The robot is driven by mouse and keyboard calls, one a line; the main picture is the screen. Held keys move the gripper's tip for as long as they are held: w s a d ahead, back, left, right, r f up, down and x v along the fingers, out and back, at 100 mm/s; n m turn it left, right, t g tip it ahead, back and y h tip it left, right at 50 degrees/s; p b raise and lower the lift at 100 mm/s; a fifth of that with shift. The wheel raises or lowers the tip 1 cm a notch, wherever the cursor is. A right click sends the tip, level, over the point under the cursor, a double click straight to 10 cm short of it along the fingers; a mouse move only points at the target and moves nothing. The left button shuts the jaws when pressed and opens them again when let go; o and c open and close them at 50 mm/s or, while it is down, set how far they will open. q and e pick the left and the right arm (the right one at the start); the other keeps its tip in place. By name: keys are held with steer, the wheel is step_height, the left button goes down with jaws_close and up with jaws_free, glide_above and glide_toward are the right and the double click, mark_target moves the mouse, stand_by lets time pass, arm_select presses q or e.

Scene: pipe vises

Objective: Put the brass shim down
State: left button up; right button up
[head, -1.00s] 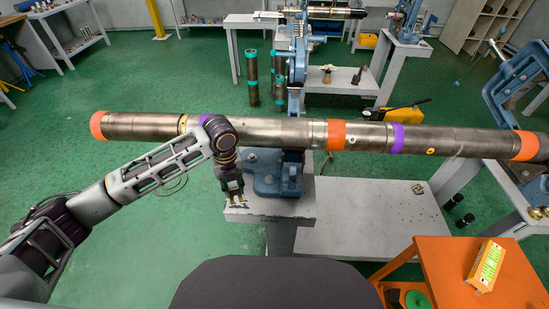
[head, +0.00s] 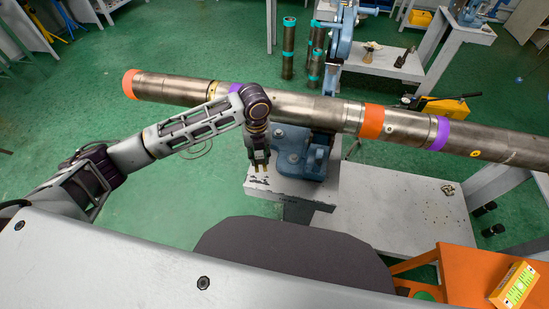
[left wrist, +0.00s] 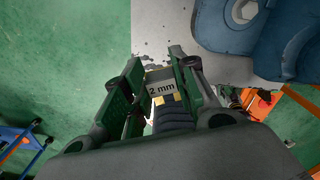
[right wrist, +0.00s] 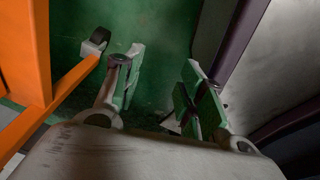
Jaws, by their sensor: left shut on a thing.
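My left gripper (head: 260,167) points down over the front left corner of the grey pedestal top (head: 316,191). The left wrist view shows its fingers shut on a small plate marked "2 mm" (left wrist: 161,88), with yellow brass-coloured bits at its lower edge; I take it as the brass shim. Whether the shim touches the pedestal top, I cannot tell. My right gripper (right wrist: 161,75) shows in the right wrist view, open and empty, above the green floor.
A long steel pipe (head: 310,107) with orange and purple bands lies across a blue vise (head: 318,160), right behind the left gripper. A grey lower shelf (head: 405,215) is to the right. An orange table (head: 470,270) with a yellow box (head: 514,286) stands at front right.

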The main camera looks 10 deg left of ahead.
mark_target(260, 161)
arm_select(q)
steer(key=shift+f, duration=1.9)
arm_select(e)
steer(key=shift+w+a, duration=0.3)
steer(key=shift+w, duration=0.2)
arm_select(q)
steer(key=shift+f, duration=0.4)
step_height(260, 161, down, 3)
steer(key=shift+b, duration=0.45)
steer(key=shift+f, duration=0.6)
arm_select(e)
steer(key=shift+w+a+r, duration=0.1)
steer(key=shift+w+a, duration=0.2)
steer(key=shift+w, duration=0.3)
steer(key=shift+s, duration=0.25)
arm_select(q)
steer(key=o, duration=1)
steer(key=shift+f, duration=0.1)
arm_select(e)
steer(key=shift+s+d, duration=0.1)
steer(key=shift+s, duration=0.2)
